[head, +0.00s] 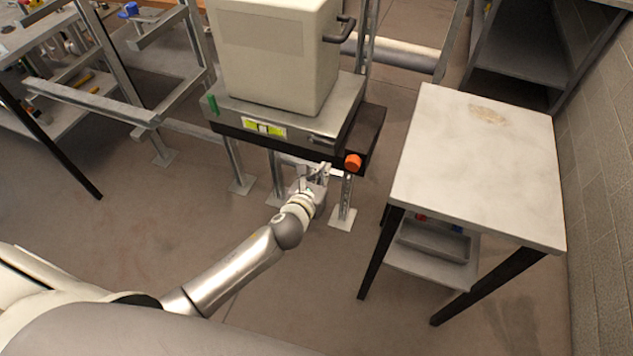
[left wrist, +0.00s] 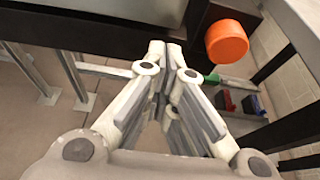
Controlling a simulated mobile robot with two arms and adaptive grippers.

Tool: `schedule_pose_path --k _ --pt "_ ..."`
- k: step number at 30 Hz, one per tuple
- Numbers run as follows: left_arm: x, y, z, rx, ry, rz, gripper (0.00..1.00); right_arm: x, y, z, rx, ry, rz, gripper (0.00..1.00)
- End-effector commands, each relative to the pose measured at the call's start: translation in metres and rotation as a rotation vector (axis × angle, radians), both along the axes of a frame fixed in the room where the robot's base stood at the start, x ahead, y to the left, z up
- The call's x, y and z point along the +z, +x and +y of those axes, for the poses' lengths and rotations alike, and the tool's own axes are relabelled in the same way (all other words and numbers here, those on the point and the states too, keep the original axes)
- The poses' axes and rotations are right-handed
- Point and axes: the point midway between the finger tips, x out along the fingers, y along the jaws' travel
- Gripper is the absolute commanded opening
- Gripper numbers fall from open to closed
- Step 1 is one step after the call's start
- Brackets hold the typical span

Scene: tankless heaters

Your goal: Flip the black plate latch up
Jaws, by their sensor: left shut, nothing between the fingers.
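A metal platform (head: 285,117) carries a pale box, and a dark bar (head: 270,143) runs along its front. A small dark fitting (head: 321,138) sits on the platform's front edge, near the yellow-green label; I cannot tell whether it is the black plate latch or how it is tilted. My left gripper (head: 315,170) is just below the front bar, left of the orange knob (head: 353,162). In the left wrist view its fingertips (left wrist: 168,52) are together with nothing between them, close to the dark bar (left wrist: 85,35). My right gripper is not seen.
The pale box (head: 275,55) has a black handle (head: 340,32). A white-topped table (head: 480,165) stands to the right, with a grey tray (head: 435,240) on its lower shelf. Metal frame posts (head: 238,165) stand below the platform. The floor in front is clear.

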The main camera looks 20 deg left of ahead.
Motion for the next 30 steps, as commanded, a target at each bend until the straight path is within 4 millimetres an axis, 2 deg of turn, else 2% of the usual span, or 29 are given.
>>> schedule_pose_path --k 4,5,7,13,30 --pt "-0.008 0.023 0.000 0.003 -0.001 0.000 0.00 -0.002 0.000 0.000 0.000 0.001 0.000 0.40" --pt "-0.002 0.024 -0.001 0.002 -0.002 -0.001 0.00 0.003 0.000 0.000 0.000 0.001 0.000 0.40" --pt "0.013 0.022 -0.001 0.000 -0.001 -0.001 0.00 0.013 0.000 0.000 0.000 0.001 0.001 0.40" --pt "0.029 0.021 -0.001 0.001 -0.002 0.001 0.00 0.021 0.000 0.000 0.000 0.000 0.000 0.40" --pt "0.033 0.021 -0.001 0.001 -0.008 0.001 0.00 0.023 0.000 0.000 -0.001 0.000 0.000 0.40"
